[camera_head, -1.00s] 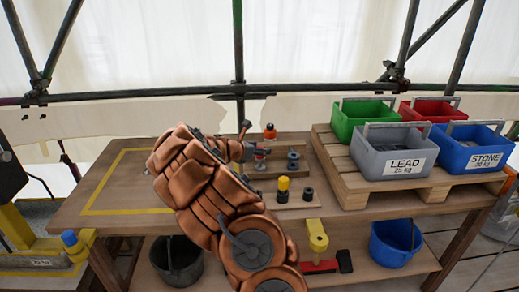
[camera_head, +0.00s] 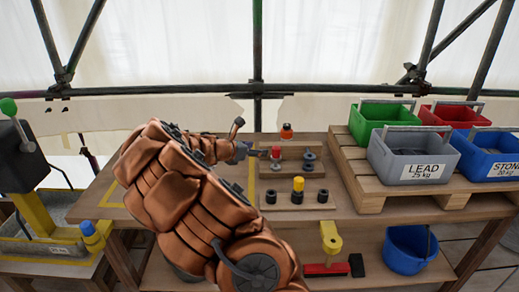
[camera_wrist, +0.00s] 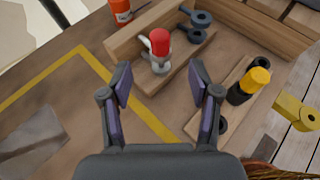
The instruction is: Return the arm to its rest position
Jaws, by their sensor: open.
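My copper-coloured arm reaches over the wooden workbench (camera_head: 330,205) in the head view. My gripper (camera_wrist: 160,85) is open in the wrist view, with nothing between its two fingers. Ahead of the fingertips a red-topped piece with a metal body (camera_wrist: 159,45) stands in a wooden holder. In the head view my gripper (camera_head: 262,152) shows small near that red-topped piece (camera_head: 276,153), and its fingers are hard to make out there.
A yellow-topped black piece (camera_wrist: 250,85) stands in a front holder between dark rings. An orange bottle (camera_head: 286,131) stands behind. Grey LEAD (camera_head: 412,166), blue STONE, green and red bins fill the pallet at right. A yellow-lined area (camera_wrist: 80,60) of the bench is mostly bare.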

